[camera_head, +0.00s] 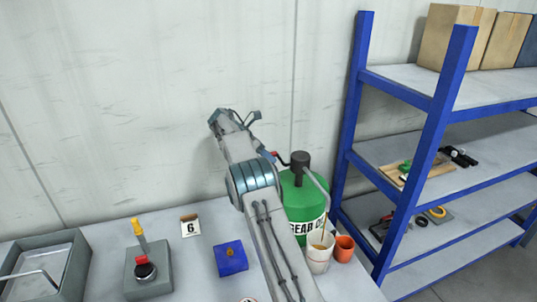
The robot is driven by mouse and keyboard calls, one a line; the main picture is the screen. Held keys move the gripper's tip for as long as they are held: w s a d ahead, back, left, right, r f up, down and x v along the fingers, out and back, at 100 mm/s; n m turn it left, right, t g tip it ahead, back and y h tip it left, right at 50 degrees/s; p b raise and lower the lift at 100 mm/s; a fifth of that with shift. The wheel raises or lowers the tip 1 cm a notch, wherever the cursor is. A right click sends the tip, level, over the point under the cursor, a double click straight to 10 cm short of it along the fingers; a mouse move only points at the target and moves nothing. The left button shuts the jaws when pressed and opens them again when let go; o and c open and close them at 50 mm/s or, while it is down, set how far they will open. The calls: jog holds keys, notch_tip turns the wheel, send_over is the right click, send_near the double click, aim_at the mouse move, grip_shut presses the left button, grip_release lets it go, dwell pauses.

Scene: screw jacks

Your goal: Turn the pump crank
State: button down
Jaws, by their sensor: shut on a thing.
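The pump is a green drum (303,201) with a "GEAR O…" label, standing on the bench behind and right of my arm. A dark cap (300,160) tops it, and a grey spout pipe curves down its right side. My gripper (267,156) is at that outer end, shut on the crank's handle. My own arm partly hides the gripper, and the fingers are too small to see clearly. A white cup (320,252) stands below the spout.
An orange cup (344,248) stands right of the white cup. A blue block (231,258), a "6" card (190,226), a grey lever box (148,270) and a grey tray (70,267) are left of my arm. A blue-framed shelf (440,110) stands close on the right.

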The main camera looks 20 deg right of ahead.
jog(key=shift+f, duration=0.2)
dwell(0.5)
jog(key=c, duration=1.3)
grip_release()
